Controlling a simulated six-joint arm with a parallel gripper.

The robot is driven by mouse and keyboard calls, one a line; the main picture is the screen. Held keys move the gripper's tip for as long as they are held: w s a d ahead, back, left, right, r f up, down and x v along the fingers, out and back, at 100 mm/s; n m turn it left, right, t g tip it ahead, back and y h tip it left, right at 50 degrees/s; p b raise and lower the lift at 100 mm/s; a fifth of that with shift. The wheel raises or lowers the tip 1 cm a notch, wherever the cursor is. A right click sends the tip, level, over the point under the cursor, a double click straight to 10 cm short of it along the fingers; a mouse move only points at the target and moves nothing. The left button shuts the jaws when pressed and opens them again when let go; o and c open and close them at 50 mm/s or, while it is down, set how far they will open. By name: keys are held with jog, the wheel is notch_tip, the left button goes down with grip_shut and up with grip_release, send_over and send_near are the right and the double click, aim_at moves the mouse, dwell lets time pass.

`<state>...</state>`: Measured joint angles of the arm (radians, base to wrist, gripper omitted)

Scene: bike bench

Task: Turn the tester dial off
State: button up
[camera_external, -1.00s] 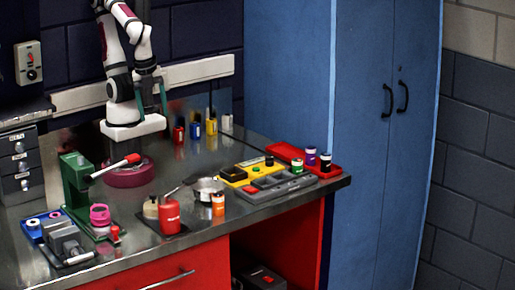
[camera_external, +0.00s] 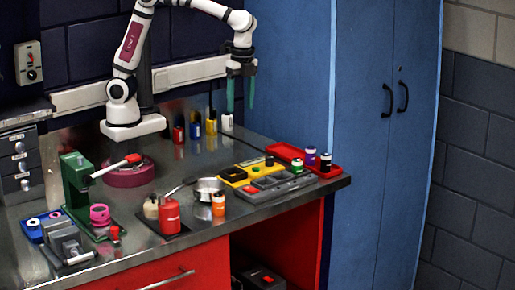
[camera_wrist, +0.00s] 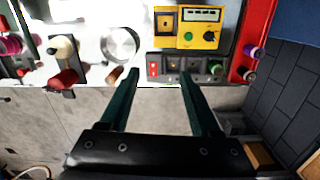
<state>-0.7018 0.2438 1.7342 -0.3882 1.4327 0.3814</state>
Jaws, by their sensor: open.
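The yellow tester (camera_external: 246,172) lies near the right end of the steel bench. In the wrist view the tester (camera_wrist: 184,14) is at the top, with a dark square panel at its left. A green round knob (camera_wrist: 210,40) and a small black knob (camera_wrist: 187,36) show on its face. I cannot tell which is the dial or its setting. My gripper (camera_external: 240,108) is raised well above the back right of the bench, fingers down, apart from the tester. In the wrist view my gripper (camera_wrist: 159,76) is open and empty, its fingers below the tester.
A grey tray (camera_external: 281,189) with small parts lies in front of the tester. A red tray (camera_external: 326,168) with bottles is to its right. A metal pan (camera_external: 207,189), orange bottle (camera_external: 218,205) and red canister (camera_external: 169,215) stand left. A blue cabinet (camera_external: 362,130) stands behind right.

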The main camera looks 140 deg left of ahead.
jog(key=n, duration=0.2)
send_near(269, 161)
jog(key=shift+t+h, duration=0.3)
jog(key=f, duration=0.5)
jog(key=s+f, duration=0.1)
jog(key=f, duration=0.2)
jog(key=shift+a+f, duration=0.1)
jog(key=shift+a, duration=0.15)
grip_shut()
